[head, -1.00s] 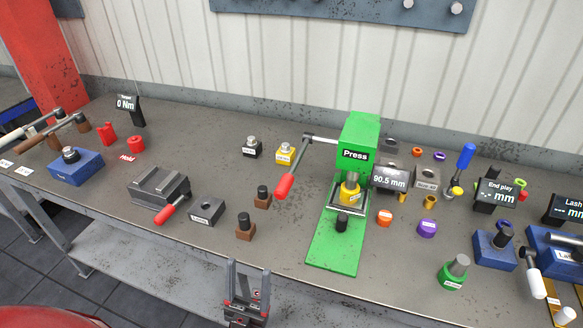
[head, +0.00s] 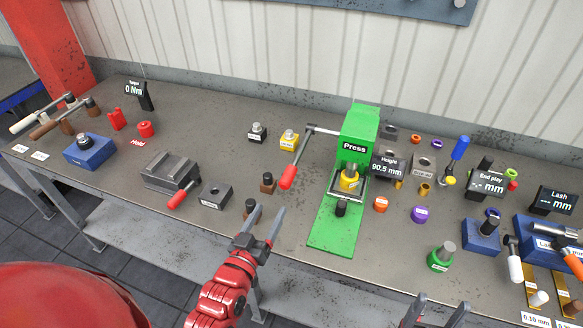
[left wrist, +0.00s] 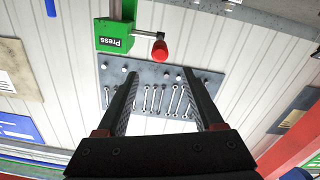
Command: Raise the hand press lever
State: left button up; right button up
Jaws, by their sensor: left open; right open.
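The green hand press (head: 358,140) stands on the bench, with a yellow part (head: 348,180) under its ram. Its lever (head: 304,150) runs from the top left of the press and slopes down to a red grip (head: 288,177). The press (left wrist: 115,36) and the red grip (left wrist: 160,50) also show in the left wrist view. My left gripper (head: 262,226) is open and empty at the bench's front edge, below the red grip and apart from it. Its open fingers (left wrist: 165,100) show in the left wrist view. My right gripper (head: 437,305) is open and empty at the bottom edge.
A height display (head: 388,167) stands right of the press. A vise (head: 170,172) with a red handle, a grey block (head: 215,195) and brown stands lie to the left. A green-based part (head: 440,257) stands near the front.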

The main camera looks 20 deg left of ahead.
pick_arm(q)
jog(key=b, duration=0.5)
send_near(292, 169)
jog(key=shift+w+a+f, duration=0.15)
jog(key=shift+w+f, duration=0.7)
jog(key=w+p, duration=0.1)
jog(key=w, duration=0.1)
jog(key=w+p, duration=0.1)
jog(key=w, duration=0.2)
jog(key=w+p, duration=0.1)
jog(key=w, duration=0.2)
jog(key=shift+w+r, duration=0.1)
jog(key=shift+r, duration=0.3)
jog(key=shift+w+f+p, duration=0.2)
jog(key=shift+w+p, duration=0.15)
jog(key=shift+w, duration=0.3)
grip_shut()
